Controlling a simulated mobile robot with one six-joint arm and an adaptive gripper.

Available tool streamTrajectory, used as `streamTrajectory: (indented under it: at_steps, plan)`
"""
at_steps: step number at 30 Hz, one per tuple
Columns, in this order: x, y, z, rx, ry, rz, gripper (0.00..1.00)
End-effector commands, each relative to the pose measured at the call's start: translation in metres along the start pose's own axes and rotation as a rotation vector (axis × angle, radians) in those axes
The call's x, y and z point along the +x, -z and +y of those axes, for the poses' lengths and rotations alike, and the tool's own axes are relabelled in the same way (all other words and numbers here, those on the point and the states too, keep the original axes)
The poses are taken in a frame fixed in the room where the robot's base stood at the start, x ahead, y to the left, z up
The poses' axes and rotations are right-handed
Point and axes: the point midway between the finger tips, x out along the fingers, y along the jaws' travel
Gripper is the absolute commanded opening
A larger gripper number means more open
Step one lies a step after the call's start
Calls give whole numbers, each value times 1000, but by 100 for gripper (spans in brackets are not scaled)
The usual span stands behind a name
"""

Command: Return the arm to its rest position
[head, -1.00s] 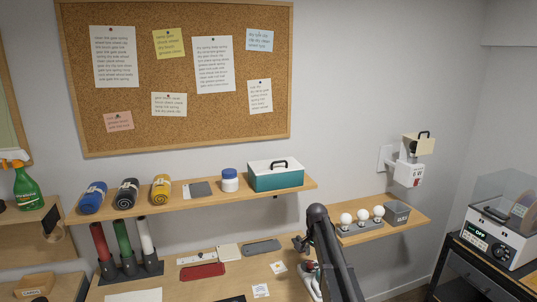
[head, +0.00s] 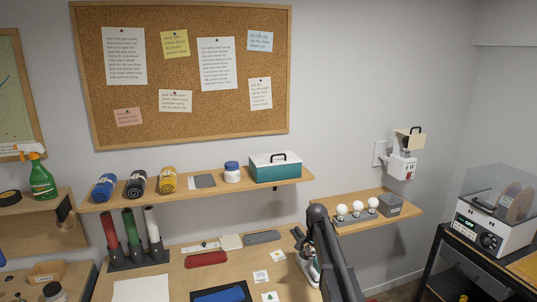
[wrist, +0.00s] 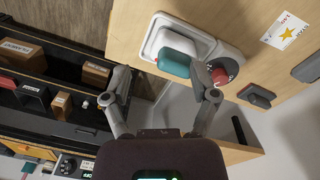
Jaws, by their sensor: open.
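My gripper (wrist: 161,80) shows in the wrist view with its two fingers spread wide and nothing held between them. Beyond the fingertips is a teal block-like thing (wrist: 174,61) on a white holder, with a red knob (wrist: 221,76) beside it, at the edge of the wooden desk. I cannot tell whether the right finger touches it. In the head view my arm rises at the lower middle over the desk (head: 175,272) and hides most of my gripper. A white and green device (head: 309,268) shows just left of the arm.
A shelf (head: 215,190) holds rolled cloths and a teal toolbox (head: 275,167). A lower shelf (head: 350,221) with bulbs is close to the right of my arm. A dark cart (head: 452,245) with a clear-lidded machine (head: 490,237) stands at right. Dark shelving (wrist: 50,58) with boxes shows in the wrist view.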

Motion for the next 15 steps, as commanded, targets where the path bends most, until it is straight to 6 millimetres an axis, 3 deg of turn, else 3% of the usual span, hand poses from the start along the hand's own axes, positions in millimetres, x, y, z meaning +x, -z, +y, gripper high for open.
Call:
streamTrajectory:
  at_steps: [15]
  plan:
    - [25,-46,43,-158,9,1,76]
